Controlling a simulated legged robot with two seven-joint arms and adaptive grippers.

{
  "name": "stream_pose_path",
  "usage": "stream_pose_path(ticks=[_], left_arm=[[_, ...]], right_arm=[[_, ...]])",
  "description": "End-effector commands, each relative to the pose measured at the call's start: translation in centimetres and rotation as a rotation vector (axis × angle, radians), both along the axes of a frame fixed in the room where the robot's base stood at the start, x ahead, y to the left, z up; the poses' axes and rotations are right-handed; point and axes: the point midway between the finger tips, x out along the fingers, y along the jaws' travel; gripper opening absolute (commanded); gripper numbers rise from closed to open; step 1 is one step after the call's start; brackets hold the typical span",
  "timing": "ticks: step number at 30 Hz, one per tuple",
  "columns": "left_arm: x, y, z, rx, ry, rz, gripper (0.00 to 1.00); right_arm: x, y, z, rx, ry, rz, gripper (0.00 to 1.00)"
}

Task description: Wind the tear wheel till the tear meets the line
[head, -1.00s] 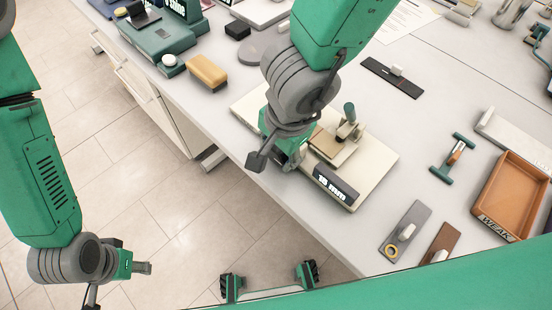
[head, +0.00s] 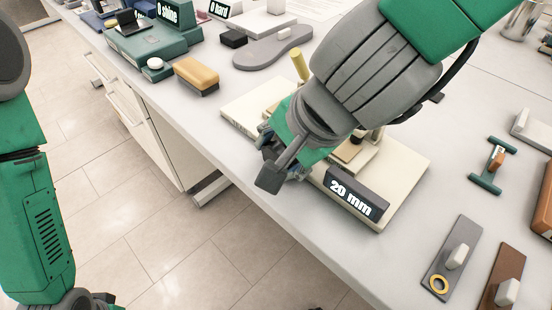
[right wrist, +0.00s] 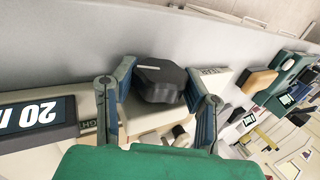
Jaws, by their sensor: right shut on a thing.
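The cream tear tester (head: 405,190) stands near the table's front edge, its display (head: 355,192) reading 20 mm. In the right wrist view the display (right wrist: 35,117) shows at the left. The dark tear wheel (right wrist: 160,82) with a pale mark on it sits between the fingers of my right gripper (right wrist: 158,88), which is shut on it. In the head view my right gripper (head: 272,165) is at the tester's front side, and my arm hides the wheel and much of the tester's middle. The tear and the line cannot be made out. My left gripper (head: 103,299) is cut off at the bottom left.
A yellow-brown block (head: 197,75), a grey sole (head: 272,48) and teal devices (head: 150,45) stand behind and left of the tester. To its right lie a teal-handled tool (head: 490,165) and a grey strip with a ring (head: 452,258). Floor lies beyond the front edge.

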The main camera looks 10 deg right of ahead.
Motion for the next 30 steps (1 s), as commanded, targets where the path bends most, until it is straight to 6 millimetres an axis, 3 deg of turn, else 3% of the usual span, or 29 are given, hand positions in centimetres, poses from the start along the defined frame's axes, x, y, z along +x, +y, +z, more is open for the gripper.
stream_pose_path(ticks=[11,12,13,23,30], left_arm=[[0.0,0.0,0.0,0.0,0.0,0.0,0.36],[0.0,0.0,0.0,0.0,0.0,0.0,0.36],[0.0,0.0,0.0,0.0,0.0,0.0,0.36],[-0.1,0.0,0.0,0.0,-0.002,0.0,0.36],[-0.2,0.0,0.0,0.0,-0.002,0.0,0.36]], right_arm=[[0.6,-0.2,0.4,-0.001,-0.017,-0.008,0.11],[0.6,-0.2,0.4,-0.001,-0.017,-0.008,0.5],[0.5,-0.1,0.4,0.0,-0.016,-0.007,0.61],[0.1,0.1,0.2,-0.002,-0.008,-0.003,0.62],[-0.4,-0.5,1.4,-0.007,-0.006,-0.004,0.62]])
